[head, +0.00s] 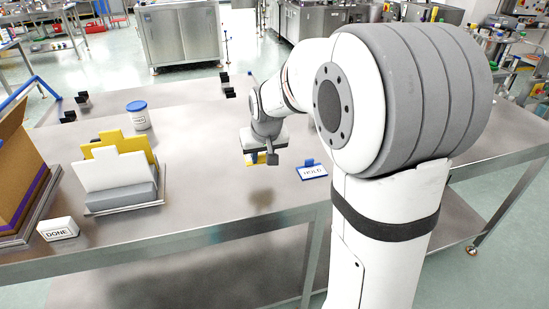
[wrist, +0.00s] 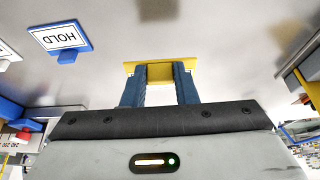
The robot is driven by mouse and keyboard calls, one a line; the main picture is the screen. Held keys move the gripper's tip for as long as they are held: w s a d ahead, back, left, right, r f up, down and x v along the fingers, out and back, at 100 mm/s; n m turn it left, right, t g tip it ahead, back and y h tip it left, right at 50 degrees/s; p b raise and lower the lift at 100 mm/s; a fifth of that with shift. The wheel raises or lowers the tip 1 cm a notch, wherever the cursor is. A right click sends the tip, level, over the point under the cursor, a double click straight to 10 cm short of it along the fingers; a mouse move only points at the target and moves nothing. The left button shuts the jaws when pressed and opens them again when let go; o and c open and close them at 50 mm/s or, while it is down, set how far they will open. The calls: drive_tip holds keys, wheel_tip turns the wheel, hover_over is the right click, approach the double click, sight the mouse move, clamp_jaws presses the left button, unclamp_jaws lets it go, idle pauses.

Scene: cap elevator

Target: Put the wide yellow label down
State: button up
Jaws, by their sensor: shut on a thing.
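My gripper (head: 262,158) is shut on a yellow label and hangs over the middle of the steel table (head: 220,205). In the wrist view the wide yellow label (wrist: 159,70) sits between the two blue fingers, with its edge reaching past them on both sides. Its shadow falls on the table apart from it, so it looks held above the surface. In the head view the wrist and fingers hide most of it.
A blue-and-white HOLD sign (head: 312,171) stands right of my gripper. At left are a rack holding a white card (head: 115,170) and a yellow card (head: 136,143), a blue-lidded jar (head: 138,116), a DONE block (head: 57,229) and a cardboard box (head: 15,170). The table's front middle is clear.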

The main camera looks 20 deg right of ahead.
sight(262, 183)
wheel_tip(262, 183, down, 8)
drive_tip(key=shift+r, duration=0.15)
idle(0.3)
drive_tip(key=o, duration=0.9)
drive_tip(key=shift+o, duration=0.2)
